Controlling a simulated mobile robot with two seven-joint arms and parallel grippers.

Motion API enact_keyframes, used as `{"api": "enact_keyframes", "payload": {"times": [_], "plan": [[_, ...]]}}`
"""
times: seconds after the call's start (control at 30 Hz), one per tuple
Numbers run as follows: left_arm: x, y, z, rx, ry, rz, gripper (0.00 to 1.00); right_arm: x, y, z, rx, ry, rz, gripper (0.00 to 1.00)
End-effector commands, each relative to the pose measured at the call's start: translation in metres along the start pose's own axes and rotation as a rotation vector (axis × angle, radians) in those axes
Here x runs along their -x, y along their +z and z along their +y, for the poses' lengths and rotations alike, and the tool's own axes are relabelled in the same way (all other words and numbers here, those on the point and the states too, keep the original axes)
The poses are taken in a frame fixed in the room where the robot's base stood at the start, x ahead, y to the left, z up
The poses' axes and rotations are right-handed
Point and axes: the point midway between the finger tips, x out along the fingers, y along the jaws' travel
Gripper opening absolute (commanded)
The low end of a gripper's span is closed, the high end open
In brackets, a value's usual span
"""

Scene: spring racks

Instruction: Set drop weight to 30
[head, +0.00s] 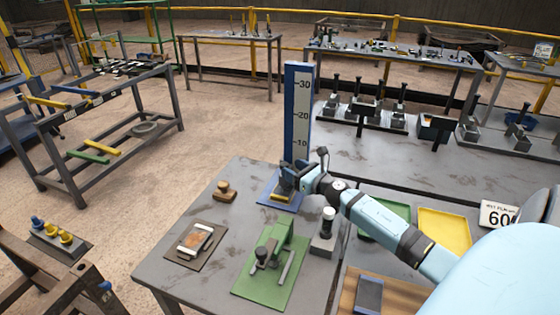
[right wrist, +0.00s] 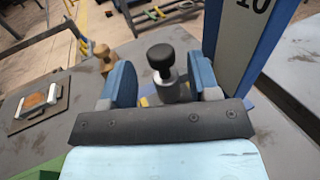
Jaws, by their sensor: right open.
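The drop weight shows in the right wrist view as a grey cylinder with a black knob (right wrist: 162,62). It stands low by the blue-framed scale column (head: 300,105), which is marked 10, 20 and 30, at a level below the 10 mark. The column also shows in the right wrist view (right wrist: 245,45). My right gripper (head: 292,178) is at the column's foot; its blue fingers (right wrist: 162,88) are open on either side of the weight. Whether they touch it I cannot tell. In the head view the gripper mostly hides the weight. My left gripper is not in view.

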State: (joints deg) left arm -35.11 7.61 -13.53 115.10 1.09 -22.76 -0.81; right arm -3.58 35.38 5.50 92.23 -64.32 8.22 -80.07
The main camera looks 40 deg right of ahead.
Motion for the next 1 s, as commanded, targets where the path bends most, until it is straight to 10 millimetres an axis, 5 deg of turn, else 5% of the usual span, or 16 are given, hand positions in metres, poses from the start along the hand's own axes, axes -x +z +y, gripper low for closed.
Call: {"api": "enact_keyframes", "payload": {"times": [0.3,0.77,1.0], "plan": [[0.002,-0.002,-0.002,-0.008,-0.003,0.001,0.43,-0.049,0.001,0.000,-0.001,-0.001,-0.001,0.56],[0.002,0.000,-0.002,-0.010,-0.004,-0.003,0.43,-0.060,0.000,0.000,-0.001,0.000,0.000,0.56],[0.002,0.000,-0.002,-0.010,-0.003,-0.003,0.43,-0.060,0.000,0.000,-0.001,0.000,0.000,0.03]]}}
